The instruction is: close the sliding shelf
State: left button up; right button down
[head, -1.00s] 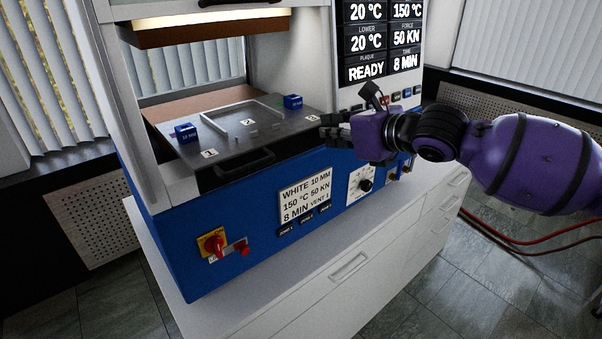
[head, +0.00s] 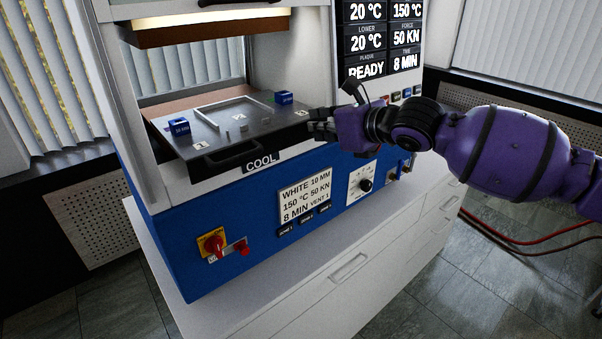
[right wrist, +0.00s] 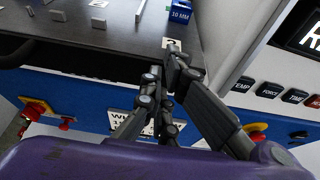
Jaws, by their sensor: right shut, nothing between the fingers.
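The sliding shelf (head: 218,148) is a dark grey plate with a black front handle (head: 232,155), in the opening of the blue and white press. Its front edge sits close to the press front, just above a COOL label (head: 261,162). The shelf also shows in the right wrist view (right wrist: 110,50). My right gripper (head: 316,126) is shut and empty, with its fingertips at the shelf's right front corner. In the right wrist view the fingertips (right wrist: 165,82) are at the shelf's front edge; firm contact is hard to tell. My left gripper is out of view.
On the shelf are a square frame (head: 222,113), small grey blocks, number tags and two blue 10 MM blocks (head: 180,127) (head: 284,97). The press front carries a dial (head: 366,186) and a red switch (head: 214,247). White drawers (head: 350,267) stand below.

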aim_at(301, 115)
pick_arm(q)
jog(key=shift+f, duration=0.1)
pick_arm(e)
jog(key=shift+w+a, duration=0.55)
jog(key=shift+w, duration=0.1)
jog(key=shift+w+a, duration=0.1)
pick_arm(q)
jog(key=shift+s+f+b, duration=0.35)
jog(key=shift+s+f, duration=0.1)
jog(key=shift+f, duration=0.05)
pick_arm(e)
jog(key=shift+w+a, duration=0.8)
jog(key=shift+w, duration=0.25)
jog(key=shift+w+a, duration=0.8)
jog(key=shift+w, duration=0.25)
